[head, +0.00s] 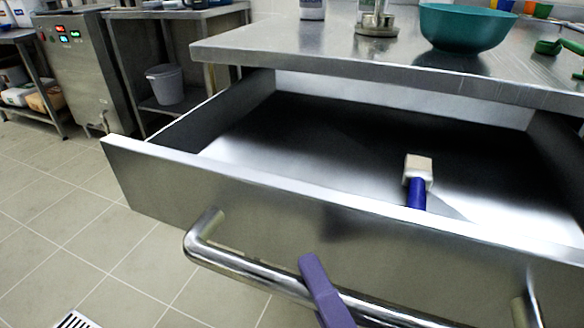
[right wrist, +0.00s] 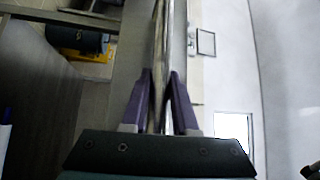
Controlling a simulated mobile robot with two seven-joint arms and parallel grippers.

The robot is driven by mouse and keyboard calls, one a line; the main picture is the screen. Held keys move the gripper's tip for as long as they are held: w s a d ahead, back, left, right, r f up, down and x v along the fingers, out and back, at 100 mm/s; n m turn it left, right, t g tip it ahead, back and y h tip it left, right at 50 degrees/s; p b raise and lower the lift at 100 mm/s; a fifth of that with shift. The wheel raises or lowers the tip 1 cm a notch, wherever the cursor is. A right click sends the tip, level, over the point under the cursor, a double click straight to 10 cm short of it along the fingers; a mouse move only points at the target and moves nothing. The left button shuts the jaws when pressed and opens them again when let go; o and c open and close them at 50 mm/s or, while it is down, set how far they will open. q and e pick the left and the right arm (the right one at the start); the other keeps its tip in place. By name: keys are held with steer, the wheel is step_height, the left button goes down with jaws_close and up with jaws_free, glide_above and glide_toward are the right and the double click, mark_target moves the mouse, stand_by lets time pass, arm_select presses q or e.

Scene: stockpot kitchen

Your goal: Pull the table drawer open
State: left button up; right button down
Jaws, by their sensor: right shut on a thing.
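The table drawer (head: 270,215) stands well open, its steel front far out from under the tabletop and its inside in view. A tubular metal handle (head: 245,270) runs along its front. My right gripper (head: 318,275) is at the handle, with one purple finger visible across the bar in the head view. In the right wrist view both purple fingers (right wrist: 161,85) are shut on the handle bar (right wrist: 158,40), one on each side. My left gripper is not in view.
A tool with a blue handle (head: 417,193) lies inside the drawer. The steel tabletop (head: 330,55) holds a teal bowl (head: 466,27). A grey bin (head: 166,84) stands on a low shelf at the back left.

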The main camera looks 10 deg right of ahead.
steer(key=shift+s+a, duration=0.5)
steer(key=shift+s, duration=0.25)
steer(key=c, duration=0.7)
jaws_free()
steer(key=v, duration=1)
